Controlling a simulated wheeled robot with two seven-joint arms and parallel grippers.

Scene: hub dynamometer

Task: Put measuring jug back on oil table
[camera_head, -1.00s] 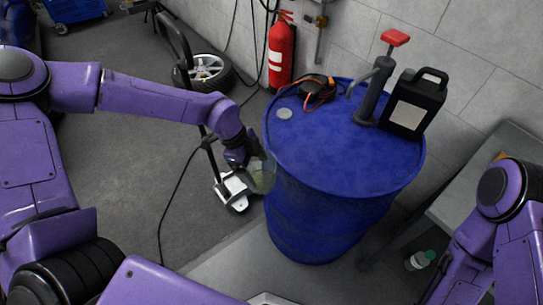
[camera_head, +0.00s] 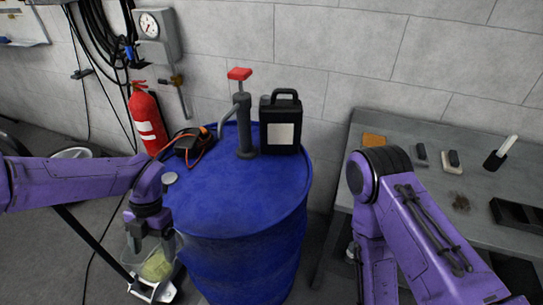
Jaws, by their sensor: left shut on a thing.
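The measuring jug (camera_head: 158,266) is clear with yellowish-green liquid in the bottom. It hangs low at the left, beside the blue drum and in front of it. My left gripper (camera_head: 150,228) is shut on the jug near its top; the fingers hide part of the rim. A grey table (camera_head: 420,215) stands at the right against the wall; the picture does not show whether it is the oil table. My right arm crosses in front of the table's left part, and its gripper is not in view.
The blue drum (camera_head: 235,195) carries a hand pump (camera_head: 243,125), a black canister (camera_head: 281,122) and a dark device with orange cable (camera_head: 190,143). A fire extinguisher (camera_head: 148,118) hangs behind. Small tools and a dark tray (camera_head: 520,214) lie on the table.

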